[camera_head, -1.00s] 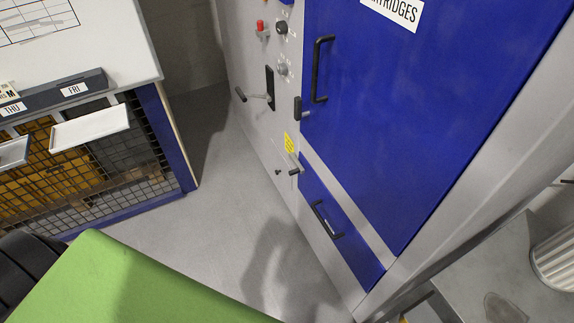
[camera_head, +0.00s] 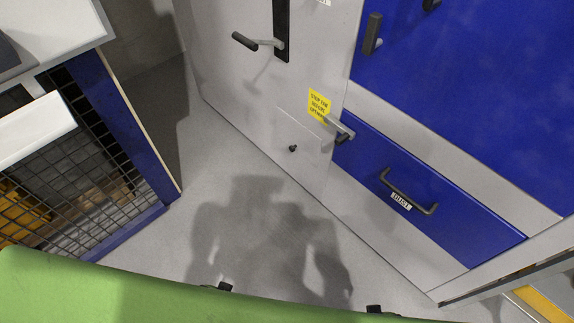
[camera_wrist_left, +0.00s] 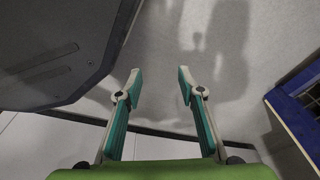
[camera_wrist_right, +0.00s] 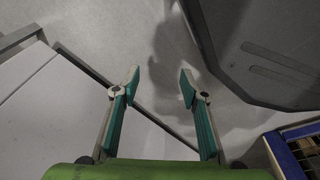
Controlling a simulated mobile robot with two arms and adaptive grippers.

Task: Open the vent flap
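No part in view is clearly labelled as the vent flap. A faintly outlined grey panel (camera_head: 305,158) with a small black knob (camera_head: 292,148) sits low on the cabinet in the head view and looks closed. A yellow warning label (camera_head: 318,104) about stopping the fan is above it. A black-gripped lever (camera_head: 245,42) sticks out of a dark slot higher up. A latch handle (camera_head: 340,129) is beside the label. My left gripper (camera_wrist_left: 160,77) is open and empty above the floor. My right gripper (camera_wrist_right: 160,76) is also open and empty, away from the cabinet parts.
A low blue door (camera_head: 430,190) with a black handle (camera_head: 408,190) is shut, below a larger blue door (camera_head: 470,80). A bench with a mesh-sided frame (camera_head: 85,170) stands at left. Grey floor (camera_head: 190,225) between bench and cabinet is clear.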

